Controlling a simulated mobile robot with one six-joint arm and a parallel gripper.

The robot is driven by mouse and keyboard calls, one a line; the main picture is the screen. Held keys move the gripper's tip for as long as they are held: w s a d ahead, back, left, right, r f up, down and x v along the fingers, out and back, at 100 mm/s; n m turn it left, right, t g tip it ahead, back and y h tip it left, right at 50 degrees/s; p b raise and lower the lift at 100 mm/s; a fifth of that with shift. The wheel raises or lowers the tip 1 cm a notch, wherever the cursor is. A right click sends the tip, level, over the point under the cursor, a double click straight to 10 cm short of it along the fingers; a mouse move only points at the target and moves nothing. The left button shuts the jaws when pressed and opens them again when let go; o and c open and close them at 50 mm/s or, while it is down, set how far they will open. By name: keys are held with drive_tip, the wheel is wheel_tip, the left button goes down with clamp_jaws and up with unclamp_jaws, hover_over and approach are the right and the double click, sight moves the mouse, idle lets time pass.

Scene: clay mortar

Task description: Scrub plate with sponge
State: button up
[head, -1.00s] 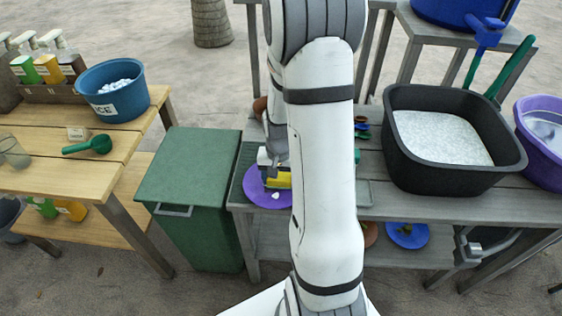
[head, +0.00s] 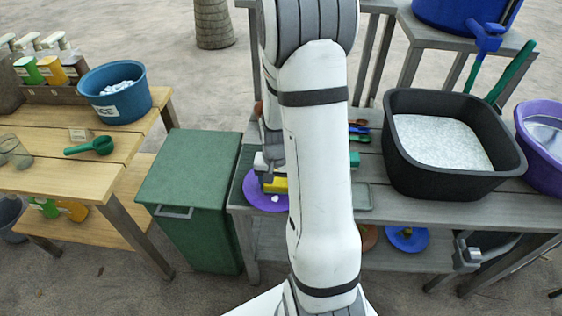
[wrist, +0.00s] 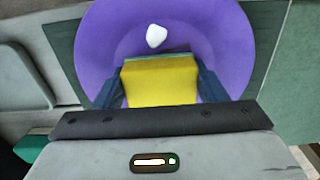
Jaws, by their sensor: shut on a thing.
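A purple plate (head: 257,198) lies on the grey table, left of my arm in the head view. It fills the upper part of the wrist view (wrist: 215,35). A small white piece (wrist: 156,36) lies on the plate, just beyond the sponge. My gripper (wrist: 160,84) is shut on a yellow sponge (wrist: 160,80) with a green edge, and holds it over the plate's near part. I cannot tell whether the sponge touches the plate. In the head view the sponge (head: 275,185) shows beside my arm, which hides part of the plate.
A black basin (head: 400,170) with pale contents stands right on the grey table (head: 415,204), with a purple tub (head: 540,160) beyond. A green lidded bin (head: 190,170) stands left. A wooden table (head: 120,165) holds a blue ice bucket (head: 115,100) and a green scoop (head: 95,146).

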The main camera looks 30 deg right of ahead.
drive_tip(key=shift+w+a, duration=0.3)
drive_tip(key=shift+a, duration=0.55)
drive_tip(key=shift+w, duration=0.2)
drive_tip(key=shift+s+d+r, duration=0.1)
drive_tip(key=shift+s+d, duration=0.6)
drive_tip(key=shift+d, duration=0.1)
drive_tip(key=shift+s+d, duration=0.15)
drive_tip(key=shift+d, duration=0.15)
drive_tip(key=r, duration=0.1)
drive_tip(key=r+p, duration=0.1)
drive_tip(key=shift+s+d+r, duration=0.1)
drive_tip(key=shift+d+r, duration=0.2)
drive_tip(key=shift+a+r+p, duration=0.1)
drive_tip(key=shift+r+p, duration=1.95)
drive_tip(key=shift+r, duration=0.7)
drive_tip(key=shift+f, duration=0.1)
